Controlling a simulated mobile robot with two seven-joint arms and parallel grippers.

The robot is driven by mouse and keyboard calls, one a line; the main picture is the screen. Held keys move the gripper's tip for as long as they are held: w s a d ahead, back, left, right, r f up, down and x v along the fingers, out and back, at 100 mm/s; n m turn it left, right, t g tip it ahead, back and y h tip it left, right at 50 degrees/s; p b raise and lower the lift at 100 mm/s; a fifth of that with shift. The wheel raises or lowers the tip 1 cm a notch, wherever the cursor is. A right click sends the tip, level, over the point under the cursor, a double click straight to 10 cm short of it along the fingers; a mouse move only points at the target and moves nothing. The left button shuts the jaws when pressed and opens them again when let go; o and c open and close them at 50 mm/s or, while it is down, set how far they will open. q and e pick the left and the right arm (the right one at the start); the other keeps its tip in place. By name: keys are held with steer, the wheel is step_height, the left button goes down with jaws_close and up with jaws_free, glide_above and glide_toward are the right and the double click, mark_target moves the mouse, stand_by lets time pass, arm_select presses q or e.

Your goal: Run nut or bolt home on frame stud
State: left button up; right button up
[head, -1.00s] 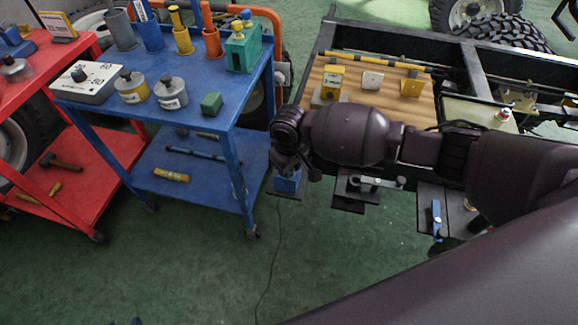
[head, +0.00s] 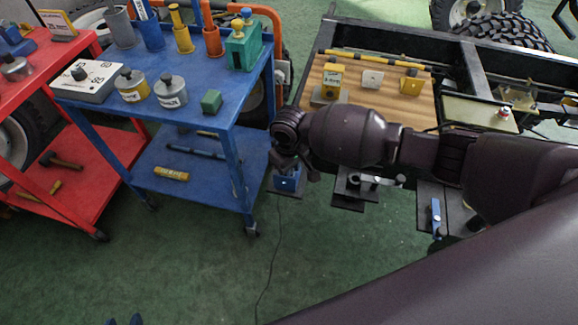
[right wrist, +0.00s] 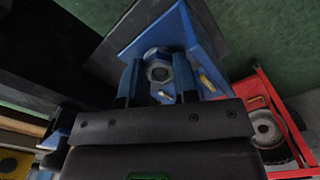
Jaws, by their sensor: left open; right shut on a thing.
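In the right wrist view, a grey metal hex nut (right wrist: 158,67) with a round hole sits between the two blue fingers of my right gripper (right wrist: 158,80). The fingers are shut on its sides. Behind it is a blue bracket (right wrist: 201,50) on a dark plate; I cannot tell how far the nut is on any stud. In the head view, my right gripper (head: 288,168) is just above the blue bracket (head: 287,183), at the left end of the chassis side, and the nut is hidden. Only the tips of my open left gripper (head: 124,321) show at the bottom edge.
A blue cart (head: 190,118) with cups, weights and a green block stands left of my right gripper, with a red cart (head: 75,155) farther left. The dark chassis frame (head: 350,35) and a wooden board (head: 385,97) lie right and behind. Green floor is clear in front.

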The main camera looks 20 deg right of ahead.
steer(key=shift+r+m+p, duration=0.3)
steer(key=shift+m+p, duration=0.05)
steer(key=shift+m, duration=0.05)
steer(key=shift+m+p, duration=1.55)
steer(key=shift+m, duration=0.65)
arm_select(q)
step_height(320, 180, up, 7)
steer(key=w+t, duration=0.1)
steer(key=w, duration=0.1)
arm_select(e)
steer(key=shift+f+m, duration=0.2)
steer(key=shift+m, duration=0.1)
steer(key=shift+r+m+p, duration=0.15)
steer(key=shift+m+p, duration=0.45)
steer(key=shift+p, duration=0.05)
steer(key=shift+w+m+p, duration=0.1)
steer(key=shift+m+p, duration=1.25)
steer(key=shift+m, duration=0.75)
arm_select(q)
steer(key=shift+t, duration=0.5)
steer(key=r, duration=0.3)
steer(key=w+r, duration=0.1)
steer(key=r, duration=0.1)
steer(key=shift+r, duration=0.4)
arm_select(e)
steer(key=shift+m, duration=0.3)
